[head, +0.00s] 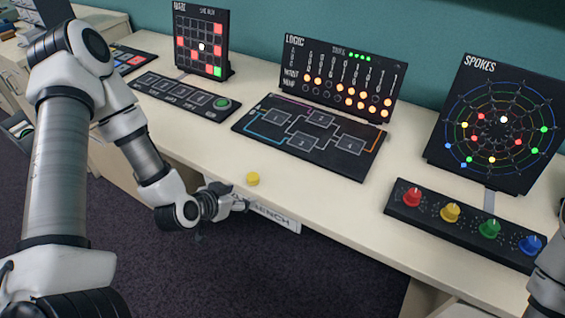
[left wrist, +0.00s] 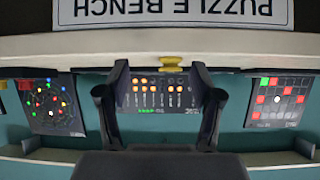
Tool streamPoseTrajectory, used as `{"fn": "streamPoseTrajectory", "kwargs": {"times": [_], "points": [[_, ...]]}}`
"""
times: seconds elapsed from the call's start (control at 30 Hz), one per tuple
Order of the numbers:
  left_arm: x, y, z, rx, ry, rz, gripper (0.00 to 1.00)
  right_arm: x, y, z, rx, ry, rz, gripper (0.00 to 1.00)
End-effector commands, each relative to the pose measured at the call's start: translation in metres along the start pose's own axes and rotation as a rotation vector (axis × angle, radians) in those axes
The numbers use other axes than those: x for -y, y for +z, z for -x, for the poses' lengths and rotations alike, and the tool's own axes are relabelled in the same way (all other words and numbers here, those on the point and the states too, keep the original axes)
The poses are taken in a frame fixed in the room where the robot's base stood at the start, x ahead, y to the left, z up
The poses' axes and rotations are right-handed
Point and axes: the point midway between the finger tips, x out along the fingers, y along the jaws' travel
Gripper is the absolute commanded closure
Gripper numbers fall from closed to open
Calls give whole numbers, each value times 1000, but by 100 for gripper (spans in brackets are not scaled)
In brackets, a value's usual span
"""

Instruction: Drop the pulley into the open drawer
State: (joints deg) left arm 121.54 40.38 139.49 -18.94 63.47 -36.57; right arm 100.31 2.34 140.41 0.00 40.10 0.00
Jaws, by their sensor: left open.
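The small yellow pulley (head: 253,179) sits on the front edge area of the pale bench. In the left wrist view the pulley (left wrist: 172,62) shows as a spool shape between the fingertips, further away than they are. My left gripper (head: 240,203) is just in front of the bench edge, below and left of the pulley and apart from it. In the left wrist view its two fingers (left wrist: 160,76) are spread with nothing between them. What looks like an open drawer (head: 14,128) shows at the far left edge, partly cut off. My right gripper is out of view.
The bench (head: 330,215) holds a logic board (head: 335,82) with a dark panel (head: 312,138), a maze board (head: 201,42) with a button strip (head: 182,98), and a spokes board (head: 495,125) with a knob strip (head: 465,222). A bench sign (head: 277,219) hangs on the front edge.

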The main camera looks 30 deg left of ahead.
Motion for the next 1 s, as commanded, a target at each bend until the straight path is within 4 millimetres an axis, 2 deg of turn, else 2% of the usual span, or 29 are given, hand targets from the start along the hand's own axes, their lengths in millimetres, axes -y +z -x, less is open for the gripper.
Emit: {"fn": "streamPoseTrajectory", "kwargs": {"times": [0.03,0.1,0.27,0.6,0.83,0.9,1.0], "points": [[10,-24,13,-35,-19,40,34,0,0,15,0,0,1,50],[15,-36,12,-61,-28,56,34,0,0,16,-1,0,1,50],[14,-35,-11,-62,-25,48,34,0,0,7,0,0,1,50],[15,-39,-62,-61,-25,50,34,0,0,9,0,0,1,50],[15,-39,-65,-60,-24,55,34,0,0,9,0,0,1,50],[15,-39,-65,-61,-24,55,56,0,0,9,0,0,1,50],[15,-39,-65,-61,-25,55,78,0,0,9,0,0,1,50]]}}
